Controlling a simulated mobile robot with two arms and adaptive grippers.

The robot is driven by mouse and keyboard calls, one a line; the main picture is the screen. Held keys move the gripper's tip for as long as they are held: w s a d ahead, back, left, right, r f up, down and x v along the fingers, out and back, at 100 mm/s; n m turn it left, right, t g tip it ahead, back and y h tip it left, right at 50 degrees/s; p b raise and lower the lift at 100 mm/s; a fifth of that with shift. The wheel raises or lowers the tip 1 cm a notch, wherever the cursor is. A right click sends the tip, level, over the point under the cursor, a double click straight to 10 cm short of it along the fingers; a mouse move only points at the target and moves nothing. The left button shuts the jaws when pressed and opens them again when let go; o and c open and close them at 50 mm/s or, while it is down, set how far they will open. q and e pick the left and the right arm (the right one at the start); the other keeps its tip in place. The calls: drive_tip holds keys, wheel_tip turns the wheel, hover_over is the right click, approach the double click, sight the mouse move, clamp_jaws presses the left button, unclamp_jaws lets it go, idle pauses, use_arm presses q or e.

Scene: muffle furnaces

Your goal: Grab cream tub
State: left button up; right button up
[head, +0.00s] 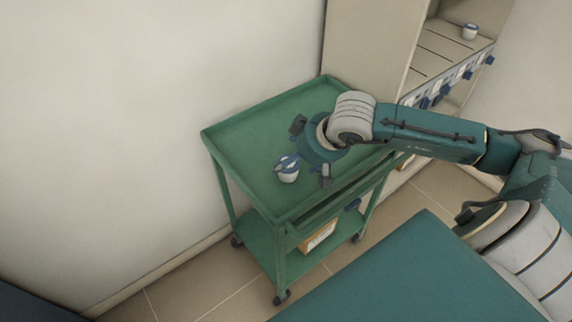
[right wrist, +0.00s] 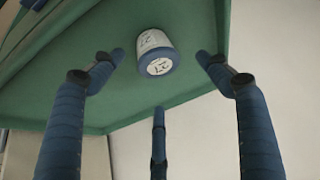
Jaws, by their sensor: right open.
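The cream tub (head: 288,175) is a small pale pot with a blue lid, standing on the top tray of the green cart near its front left side. In the right wrist view the tub (right wrist: 155,52) shows dark markings on its side and lid. My right gripper (head: 308,150) is over the cart top, just beside the tub, with its fingers spread. In the right wrist view the tub lies between and beyond the open fingers, with no clear contact. My left gripper is out of view.
The green cart (head: 240,128) has a raised rim and a lower shelf with an orange-and-white box (head: 318,236). The back left of the cart top is clear.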

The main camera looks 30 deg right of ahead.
sight(288, 169)
drive_tip(key=shift+w+f, duration=0.3)
drive_tip(key=shift+f, duration=0.15)
drive_tip(key=shift+w+a+f, duration=0.1)
drive_tip(key=shift+w+f, duration=0.1)
drive_tip(key=shift+f, duration=0.05)
drive_tip(key=shift+w+f+p, duration=0.2)
drive_tip(key=shift+f+p, duration=0.1)
drive_tip(key=shift+f, duration=0.05)
drive_tip(key=p+x, duration=0.1)
drive_tip(key=x, duration=0.2)
drive_tip(key=shift+w+f, duration=0.1)
drive_tip(key=shift+f, duration=0.15)
drive_tip(key=shift+w+f, duration=0.2)
drive_tip(key=shift+f, duration=0.1)
drive_tip(key=shift+w+f, duration=0.1)
drive_tip(key=shift+f, duration=0.05)
drive_tip(key=c, duration=0.9)
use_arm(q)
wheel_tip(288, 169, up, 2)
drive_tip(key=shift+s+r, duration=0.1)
use_arm(e)
drive_tip(key=c, duration=0.4)
